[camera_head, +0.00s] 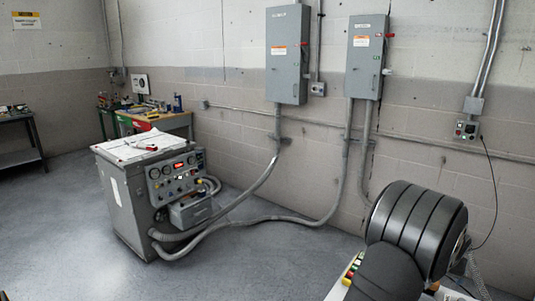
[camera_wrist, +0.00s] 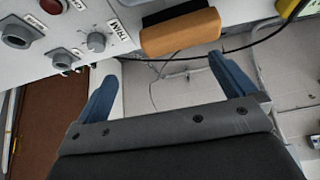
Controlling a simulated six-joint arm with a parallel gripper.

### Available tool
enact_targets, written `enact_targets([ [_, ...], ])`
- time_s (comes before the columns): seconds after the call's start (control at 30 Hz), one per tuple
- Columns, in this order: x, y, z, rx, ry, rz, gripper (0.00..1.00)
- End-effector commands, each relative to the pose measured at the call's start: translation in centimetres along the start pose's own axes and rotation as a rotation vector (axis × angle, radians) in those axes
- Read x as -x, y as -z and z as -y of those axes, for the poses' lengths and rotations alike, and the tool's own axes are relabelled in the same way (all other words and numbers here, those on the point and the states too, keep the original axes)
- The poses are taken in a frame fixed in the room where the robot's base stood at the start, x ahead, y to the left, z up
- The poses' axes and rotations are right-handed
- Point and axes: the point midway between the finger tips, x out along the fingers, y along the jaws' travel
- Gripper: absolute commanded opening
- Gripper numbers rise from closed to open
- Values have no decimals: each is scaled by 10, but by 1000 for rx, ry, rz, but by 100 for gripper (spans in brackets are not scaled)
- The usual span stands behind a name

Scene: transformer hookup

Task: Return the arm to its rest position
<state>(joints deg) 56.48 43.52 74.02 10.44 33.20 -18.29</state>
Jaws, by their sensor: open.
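My gripper (camera_wrist: 162,75) shows in the wrist view with its two blue fingers spread wide and nothing between them. It is close to a light panel (camera_wrist: 120,12) with knobs, one of them labelled TRIM (camera_wrist: 96,42). An orange-brown block (camera_wrist: 180,32) on a dark mount stands out from the panel, just beyond the space between the fingers. I cannot tell whether a finger touches the panel. In the head view a dark, rounded part of my arm (camera_head: 415,225) fills the lower right, and my gripper is not visible there.
A grey transformer cabinet (camera_head: 127,205) with a front panel of gauges (camera_head: 176,171) stands on the floor. Thick hoses (camera_head: 235,224) run from it to two wall boxes (camera_head: 286,60). Workbenches stand at the back left.

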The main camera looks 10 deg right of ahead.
Motion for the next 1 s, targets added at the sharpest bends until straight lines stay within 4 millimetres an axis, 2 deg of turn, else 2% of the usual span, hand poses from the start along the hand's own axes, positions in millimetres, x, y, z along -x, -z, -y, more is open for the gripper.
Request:
enact_targets([
  [0.37,55,-13,-55,-2,-2,-2,100],
  [0.5,51,-13,-22,18,10,2,100],
  [1.0,48,-20,78,70,37,8,100],
])
